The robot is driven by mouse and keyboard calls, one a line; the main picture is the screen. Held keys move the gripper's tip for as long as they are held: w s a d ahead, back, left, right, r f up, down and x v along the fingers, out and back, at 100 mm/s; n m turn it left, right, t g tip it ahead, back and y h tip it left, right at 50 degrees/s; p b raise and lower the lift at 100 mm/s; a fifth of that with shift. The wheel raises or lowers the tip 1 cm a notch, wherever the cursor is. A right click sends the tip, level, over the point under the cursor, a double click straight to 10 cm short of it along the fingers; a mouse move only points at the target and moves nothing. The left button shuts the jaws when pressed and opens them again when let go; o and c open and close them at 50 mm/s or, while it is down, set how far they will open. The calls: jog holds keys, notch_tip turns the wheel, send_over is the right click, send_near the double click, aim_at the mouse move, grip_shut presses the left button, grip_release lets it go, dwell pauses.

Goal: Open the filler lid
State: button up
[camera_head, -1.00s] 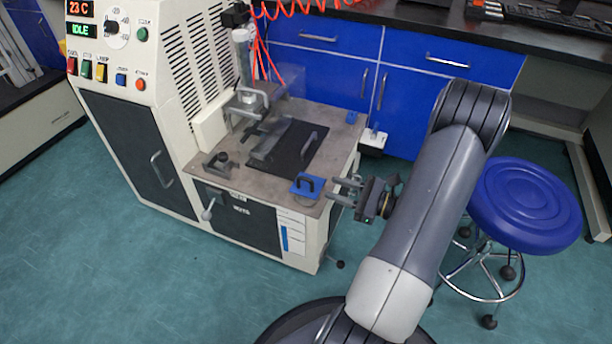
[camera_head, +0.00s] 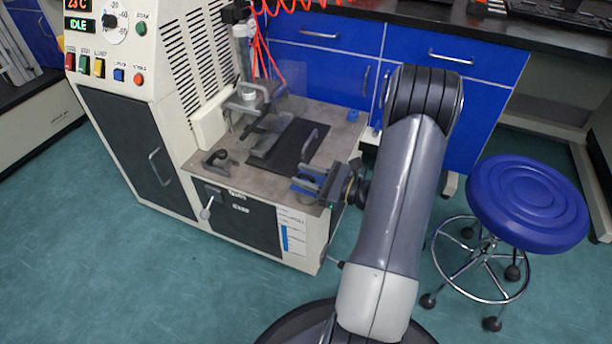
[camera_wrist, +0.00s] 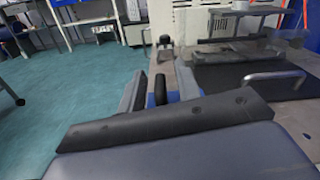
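The filler lid is a small blue plate (camera_head: 311,172) with a black handle, at the front right corner of the machine's worktop. My gripper (camera_head: 306,187) is at the lid and partly covers it in the head view. In the wrist view, the two grey fingers of my gripper (camera_wrist: 161,84) stand apart, with the black handle (camera_wrist: 157,90) seen between them and some blue beside it. Gaps show on both sides of the handle, so the gripper is open. The lid lies flat as far as it shows. Its hinge is hidden.
The worktop (camera_head: 262,183) carries a black plate with a bar handle (camera_head: 309,146) behind the lid and a black clamp (camera_head: 218,160) at left. A clear guard and a column rise at the back. A blue stool (camera_head: 527,200) stands at right.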

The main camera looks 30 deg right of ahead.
grip_shut()
jog(key=shift+r, duration=0.1)
dwell(0.4)
